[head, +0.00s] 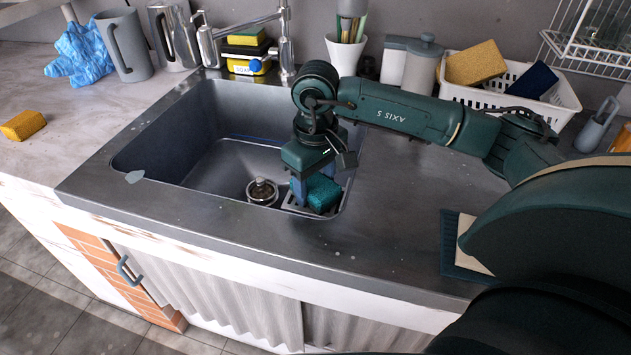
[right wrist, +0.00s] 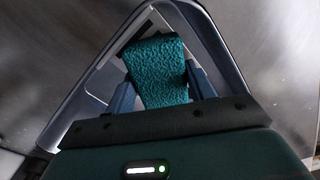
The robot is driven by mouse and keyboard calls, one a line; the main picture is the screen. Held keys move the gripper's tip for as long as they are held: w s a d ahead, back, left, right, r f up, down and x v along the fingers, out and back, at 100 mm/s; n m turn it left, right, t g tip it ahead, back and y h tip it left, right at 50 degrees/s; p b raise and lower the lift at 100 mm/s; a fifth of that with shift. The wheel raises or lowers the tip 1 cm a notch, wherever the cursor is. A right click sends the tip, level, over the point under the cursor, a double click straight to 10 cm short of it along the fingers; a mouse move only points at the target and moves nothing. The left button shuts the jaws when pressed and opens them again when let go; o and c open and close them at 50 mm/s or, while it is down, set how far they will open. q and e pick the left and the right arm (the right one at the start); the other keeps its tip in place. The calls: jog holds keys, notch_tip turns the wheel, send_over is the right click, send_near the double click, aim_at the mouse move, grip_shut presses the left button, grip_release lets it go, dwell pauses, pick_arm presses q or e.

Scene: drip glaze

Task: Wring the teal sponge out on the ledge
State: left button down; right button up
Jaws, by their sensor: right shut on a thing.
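The teal sponge (head: 323,194) is in the right front corner of the sink, above or on the slotted ledge (head: 294,208). I cannot tell whether it touches the ledge. My right gripper (head: 311,186) points down there, shut on the sponge. In the right wrist view, the sponge (right wrist: 157,65) sits between the two blue fingers of the gripper (right wrist: 162,92), with part of the pale ledge (right wrist: 101,82) beside it. My left gripper is not in view.
The sink basin (head: 215,150) is open to the left, with a round drain strainer (head: 262,191) beside the ledge. A faucet (head: 285,45) stands behind. A white basket (head: 565,98) with sponges is at the back right. A yellow sponge (head: 22,125) lies on the left counter.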

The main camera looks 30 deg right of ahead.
aim_at(315, 183)
jog(key=shift+s+f, duration=0.1)
dwell(0.3)
jog(key=shift+r+p, duration=0.4)
jog(key=shift+r, duration=0.15)
jog(key=shift+r+p, duration=1.45)
jog(key=shift+r, duration=1.5)
